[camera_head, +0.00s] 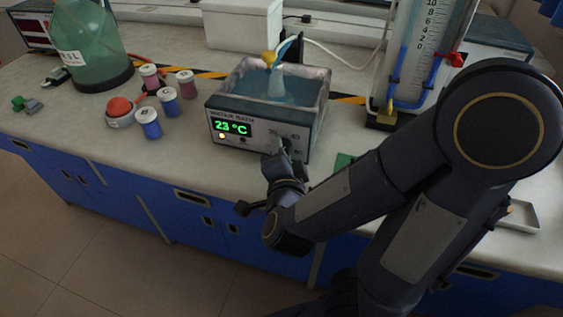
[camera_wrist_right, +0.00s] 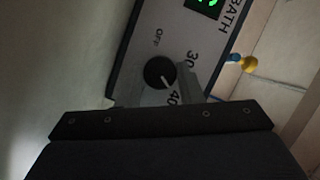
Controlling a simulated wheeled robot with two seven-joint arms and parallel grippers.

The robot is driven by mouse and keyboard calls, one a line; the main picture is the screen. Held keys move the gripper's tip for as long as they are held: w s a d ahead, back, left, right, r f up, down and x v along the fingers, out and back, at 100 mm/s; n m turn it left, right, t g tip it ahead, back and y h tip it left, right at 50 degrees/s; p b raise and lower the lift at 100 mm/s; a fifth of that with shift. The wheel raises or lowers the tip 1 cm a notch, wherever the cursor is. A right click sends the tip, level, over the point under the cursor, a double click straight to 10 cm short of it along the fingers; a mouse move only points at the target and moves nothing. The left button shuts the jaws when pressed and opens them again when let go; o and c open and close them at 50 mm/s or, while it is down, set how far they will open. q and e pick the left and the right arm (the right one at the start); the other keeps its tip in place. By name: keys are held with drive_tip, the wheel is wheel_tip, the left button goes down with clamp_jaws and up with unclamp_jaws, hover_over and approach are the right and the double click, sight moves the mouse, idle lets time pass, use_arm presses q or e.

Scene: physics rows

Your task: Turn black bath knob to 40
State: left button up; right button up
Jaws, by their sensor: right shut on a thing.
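The water bath (camera_head: 262,136) stands near the bench's front edge, with a green display reading 23 °C. Its black knob (camera_wrist_right: 159,72) shows in the right wrist view, beside the printed marks OFF, 30 and 40. A pale pointer line on the knob points toward the lower right, close to the 40 mark. My right gripper (camera_head: 279,156) is at the right part of the bath's front panel and shut on the knob. In the head view it hides most of the knob. My left gripper is in neither view.
Several white-lidded jars (camera_head: 150,124) and a red-topped round object (camera_head: 120,108) stand left of the bath. A green bottle (camera_head: 90,50) is farther left. A tall apparatus with blue tubing (camera_head: 412,60) stands at right, behind my arm.

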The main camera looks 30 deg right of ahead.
drive_tip(key=shift+m+b, duration=0.6)
drive_tip(key=shift+t, duration=0.3)
drive_tip(key=o, duration=1)
drive_tip(key=shift+c, duration=0.2)
drive_tip(key=shift+s, duration=0.1)
